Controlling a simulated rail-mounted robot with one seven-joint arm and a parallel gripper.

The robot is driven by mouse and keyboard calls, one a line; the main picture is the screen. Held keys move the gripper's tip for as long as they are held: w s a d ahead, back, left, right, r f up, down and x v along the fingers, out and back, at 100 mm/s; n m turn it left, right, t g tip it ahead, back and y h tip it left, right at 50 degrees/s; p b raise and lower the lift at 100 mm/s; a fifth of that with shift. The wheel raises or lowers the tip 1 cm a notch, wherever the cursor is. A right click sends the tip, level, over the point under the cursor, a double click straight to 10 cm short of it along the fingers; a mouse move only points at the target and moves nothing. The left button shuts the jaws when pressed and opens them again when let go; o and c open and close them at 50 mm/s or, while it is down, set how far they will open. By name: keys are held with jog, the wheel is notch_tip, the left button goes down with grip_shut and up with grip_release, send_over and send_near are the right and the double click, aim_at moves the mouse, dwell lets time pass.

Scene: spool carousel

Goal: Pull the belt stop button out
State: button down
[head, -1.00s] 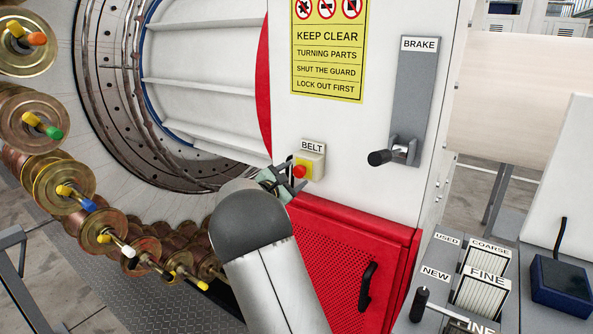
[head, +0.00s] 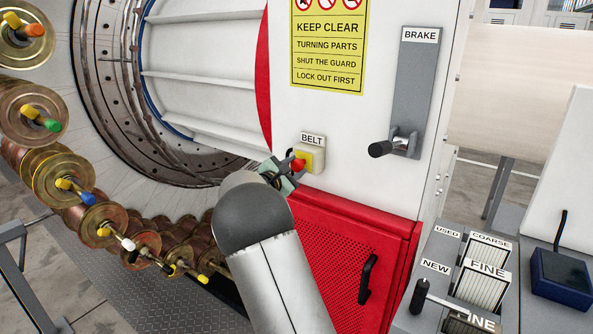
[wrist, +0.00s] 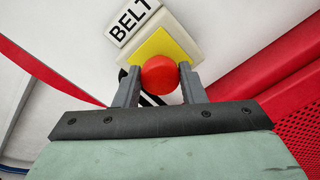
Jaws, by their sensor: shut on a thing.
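The belt stop button is a red round knob (head: 298,165) on a yellow-faced box (head: 307,160) under the BELT label, on the white machine panel. In the wrist view the red button (wrist: 160,75) sits between the two grey fingers of my gripper (wrist: 158,88), in front of the yellow plate (wrist: 170,45). My gripper (head: 289,168) comes from the lower left in the head view and is shut on the red button. Whether the button is pushed in or out cannot be told.
The brake lever (head: 383,148) is on the panel to the right. The red perforated guard (head: 345,250) with a black handle is just below. The carousel with several spools (head: 62,180) is at left. A yellow warning sign (head: 327,50) hangs above.

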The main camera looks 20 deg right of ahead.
jog(key=shift+a+f, duration=0.1)
jog(key=shift+a, duration=0.15)
jog(key=c, duration=0.9)
grip_release()
jog(key=shift+s, duration=0.1)
jog(key=b+v, duration=0.3)
jog(key=v, duration=1.4)
jog(key=shift+s+a, duration=0.15)
jog(key=shift+s, duration=0.1)
